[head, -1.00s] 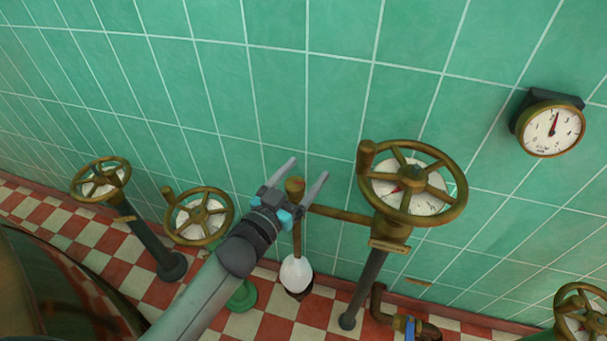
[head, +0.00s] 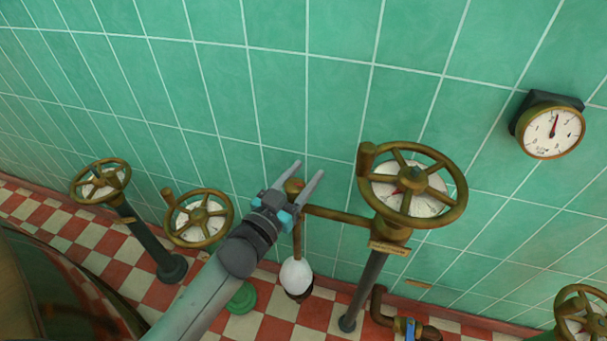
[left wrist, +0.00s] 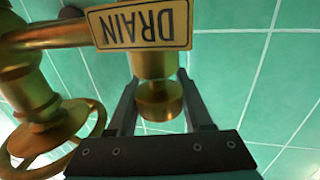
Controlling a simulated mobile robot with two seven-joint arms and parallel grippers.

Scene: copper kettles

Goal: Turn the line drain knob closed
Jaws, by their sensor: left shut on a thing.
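The drain knob (head: 294,187) is a small brass knob on a side branch of the valve pipe, in the middle of the head view. My left gripper (head: 309,168) is shut on it, its two fingers on either side and partly hiding it. In the left wrist view the knob (left wrist: 158,101) shows between the fingers of the gripper (left wrist: 158,80). A brass plate (left wrist: 140,25) reading DRAIN, upside down, is just above the knob. How far the knob is turned is not clear. My right gripper is not in view.
A large brass handwheel (head: 450,208) stands close right of the knob. Two smaller handwheels (head: 205,238) (head: 74,188) are to the left. A white bulb (head: 296,274) is below the knob. A gauge (head: 552,132) is on the green tiled wall.

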